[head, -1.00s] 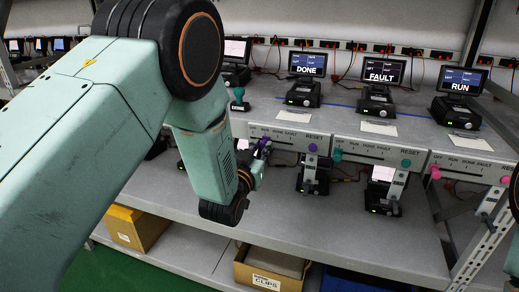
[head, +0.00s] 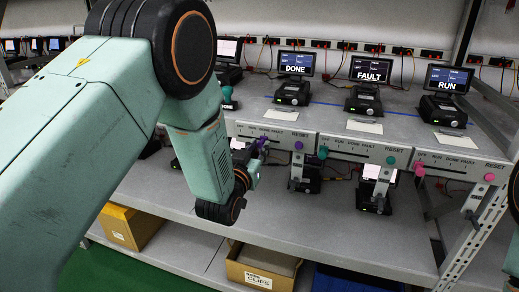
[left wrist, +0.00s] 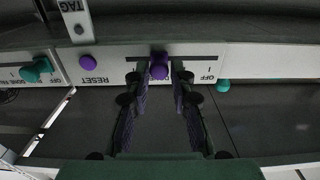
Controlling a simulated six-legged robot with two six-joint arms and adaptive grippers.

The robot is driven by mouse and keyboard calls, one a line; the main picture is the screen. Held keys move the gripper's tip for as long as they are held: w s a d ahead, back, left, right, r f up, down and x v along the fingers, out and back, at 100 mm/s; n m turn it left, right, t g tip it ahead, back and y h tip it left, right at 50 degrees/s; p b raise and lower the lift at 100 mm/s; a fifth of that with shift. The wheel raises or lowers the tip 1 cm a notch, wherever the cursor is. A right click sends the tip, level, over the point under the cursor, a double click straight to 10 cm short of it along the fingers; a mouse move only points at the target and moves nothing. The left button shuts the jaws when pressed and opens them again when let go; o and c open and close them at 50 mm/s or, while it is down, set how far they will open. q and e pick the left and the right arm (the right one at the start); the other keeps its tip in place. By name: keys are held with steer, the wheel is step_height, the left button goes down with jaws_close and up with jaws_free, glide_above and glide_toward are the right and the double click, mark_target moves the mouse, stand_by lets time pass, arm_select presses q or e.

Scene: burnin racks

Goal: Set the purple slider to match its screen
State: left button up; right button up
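The purple slider knob (head: 262,140) is on the left of the three labelled panels (head: 277,134). The screen (head: 296,62) above this panel reads DONE. In the left wrist view, which is upside down, the knob (left wrist: 159,67) is partway along its slot, away from the OFF end. My left gripper (left wrist: 160,80) is open, its fingers on either side of the knob; I cannot tell whether one touches it. Fingers hide part of the scale, so the exact mark is unclear. A round purple RESET button (left wrist: 87,63) is beside the slot. My right gripper is out of view.
The neighbouring panel has a teal slider knob (head: 323,152) under a FAULT screen (head: 371,68). The far right panel has a pink knob (head: 419,169) under a RUN screen (head: 449,78). A hanging bracket (head: 297,174) is close right of my gripper. The lower shelf holds bins.

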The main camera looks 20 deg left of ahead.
arm_select(q)
steer(key=o, duration=0.3)
steer(key=shift+d, duration=0.1)
steer(key=shift+o, duration=0.2)
steer(key=s, duration=1.2)
steer(key=shift+a, duration=0.25)
